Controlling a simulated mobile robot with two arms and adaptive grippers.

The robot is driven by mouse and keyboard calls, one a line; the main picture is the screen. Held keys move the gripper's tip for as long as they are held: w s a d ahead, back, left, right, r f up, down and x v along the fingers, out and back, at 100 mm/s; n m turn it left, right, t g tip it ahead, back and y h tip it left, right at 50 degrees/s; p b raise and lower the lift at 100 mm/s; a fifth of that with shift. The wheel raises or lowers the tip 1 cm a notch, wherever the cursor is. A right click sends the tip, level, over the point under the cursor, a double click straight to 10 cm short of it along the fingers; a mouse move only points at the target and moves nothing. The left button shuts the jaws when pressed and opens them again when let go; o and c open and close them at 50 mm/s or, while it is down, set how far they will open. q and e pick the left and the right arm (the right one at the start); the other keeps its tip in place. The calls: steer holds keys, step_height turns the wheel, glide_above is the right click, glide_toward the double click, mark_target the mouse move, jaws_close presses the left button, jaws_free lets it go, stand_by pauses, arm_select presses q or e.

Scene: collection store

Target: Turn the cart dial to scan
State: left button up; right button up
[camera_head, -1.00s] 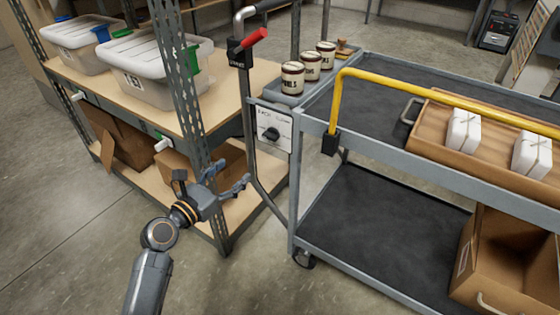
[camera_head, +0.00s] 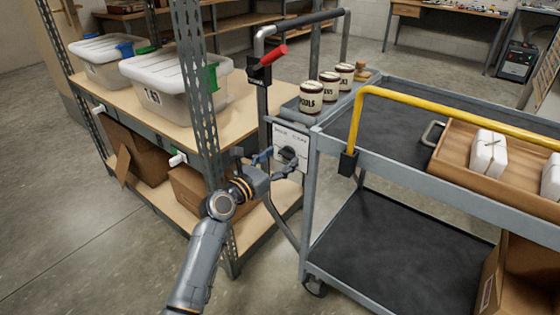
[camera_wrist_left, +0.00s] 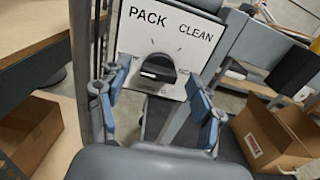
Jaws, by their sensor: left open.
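The cart dial (camera_wrist_left: 158,68) is a dark knob on a white plate (camera_wrist_left: 172,30) fixed to the end of the cart. In the left wrist view the plate reads PACK at upper left and CLEAN at upper right; lettering beside the knob is partly hidden. My left gripper (camera_wrist_left: 160,95) is open, its blue-padded fingers on either side of the knob with space between them and it. In the head view the left gripper (camera_head: 272,165) is at the plate, and its fingers partly cover the dial (camera_head: 288,154). I cannot tell whether it touches. The right gripper is not in view.
The grey cart (camera_head: 330,140) has a yellow handle (camera_head: 440,105), labelled jars (camera_head: 312,98) and a wooden tray (camera_head: 455,150). A red-handled lever (camera_head: 268,58) rises above the plate. Cardboard boxes (camera_wrist_left: 275,140) sit low.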

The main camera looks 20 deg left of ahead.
arm_select(q)
steer(key=shift+w+d, duration=0.1)
steer(key=shift+w, duration=0.1)
steer(key=c, duration=1.1)
steer(key=shift+c, duration=0.2)
